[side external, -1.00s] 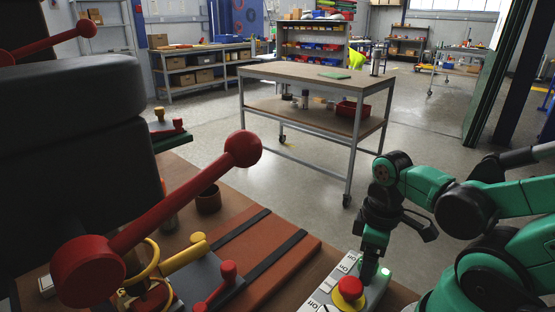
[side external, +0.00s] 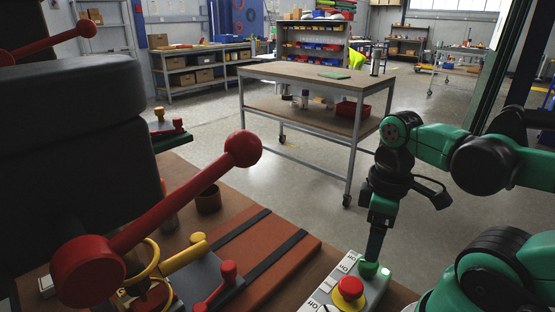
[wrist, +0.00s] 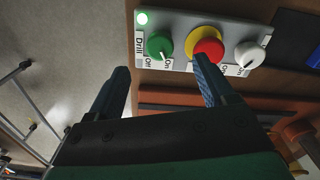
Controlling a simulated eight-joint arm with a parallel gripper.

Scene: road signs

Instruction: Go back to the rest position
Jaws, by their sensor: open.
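My gripper (side external: 374,246) hangs pointing down over the far end of a grey control panel (side external: 325,292). In the wrist view its two fingers (wrist: 160,68) are apart with nothing between them. The green knob (wrist: 159,45), labelled Drill with On and Off marks, lies beyond the fingertips; in the side view it shows just below them (side external: 369,269). A green lamp (wrist: 142,18) is lit beside it. A red button on a yellow collar (wrist: 207,46) is partly behind the right finger. A white knob (wrist: 249,54) sits to its right.
A machine with red-knobbed levers (side external: 185,200) fills the left of the side view. A brown workbench (side external: 180,185) carries the panel and a small dark cup (side external: 209,200). A wheeled table (side external: 310,75) stands on open floor behind.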

